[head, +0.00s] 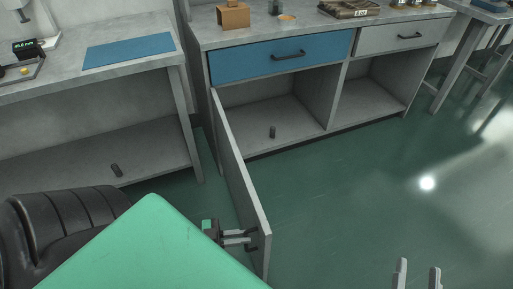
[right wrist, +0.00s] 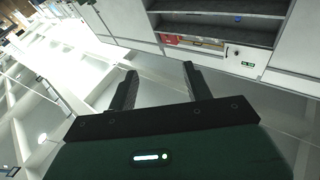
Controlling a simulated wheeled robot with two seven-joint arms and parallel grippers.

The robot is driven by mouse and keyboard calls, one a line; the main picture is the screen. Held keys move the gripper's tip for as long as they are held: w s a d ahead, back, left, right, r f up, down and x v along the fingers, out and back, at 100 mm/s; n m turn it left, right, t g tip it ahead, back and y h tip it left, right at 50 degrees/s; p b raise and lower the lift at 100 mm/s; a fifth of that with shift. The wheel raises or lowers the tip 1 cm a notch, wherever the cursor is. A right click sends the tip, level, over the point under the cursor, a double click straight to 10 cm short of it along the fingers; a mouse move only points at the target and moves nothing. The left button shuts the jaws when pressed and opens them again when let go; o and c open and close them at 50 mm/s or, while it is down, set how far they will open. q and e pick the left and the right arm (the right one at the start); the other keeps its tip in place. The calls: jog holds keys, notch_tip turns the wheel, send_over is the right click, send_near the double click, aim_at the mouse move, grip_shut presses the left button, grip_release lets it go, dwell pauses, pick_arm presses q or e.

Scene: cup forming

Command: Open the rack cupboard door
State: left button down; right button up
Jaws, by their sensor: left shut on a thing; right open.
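The cupboard door (head: 238,170) is a grey panel in the head view, swung wide out from the cupboard and standing roughly square to its front. Its hinge side is at the left of the opening. My left gripper (head: 250,237) is at the door's free end, on its outer face, shut on the dark door handle, which the fingers partly hide. The cupboard interior (head: 285,115) is open to view, with a small dark cylinder (head: 272,131) inside. My right gripper (head: 418,272) is open and empty, low at the right; its spread fingers also show in the right wrist view (right wrist: 160,82).
A blue drawer (head: 250,65) and a grey drawer (head: 375,40) are closed above the cupboard. A bench (head: 60,90) with a blue mat (head: 130,50) stands left of the door. The green floor (head: 350,200) right of the door is clear.

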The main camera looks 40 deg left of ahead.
pick_arm(q)
jog(key=shift+s+a+g, duration=0.3)
jog(key=shift+s+a, duration=0.3)
jog(key=shift+s, duration=0.25)
pick_arm(e)
jog(key=shift+s+a+f+g, duration=0.15)
jog(key=shift+f+g, duration=0.1)
jog(key=shift+f, duration=0.2)
jog(key=shift+s+a+f+g, duration=0.1)
jog(key=shift+f+g, duration=0.15)
jog(key=shift+f, duration=0.15)
pick_arm(q)
jog(key=c, duration=1.5)
grip_release()
jog(key=p+v, duration=0.2)
jog(key=v, duration=1.2)
jog(key=shift+w+f+p, duration=0.1)
jog(key=shift+f+p, duration=0.15)
jog(key=shift+p, duration=0.05)
pick_arm(e)
jog(key=s+a+f+g, duration=0.1)
jog(key=s+f+g, duration=0.3)
jog(key=f+g, duration=0.2)
notch_tip(320, 180, down, 3)
jog(key=shift+a+r+n+h, duration=0.1)
jog(key=shift+a+n+h, duration=0.2)
jog(key=shift+h, duration=0.1)
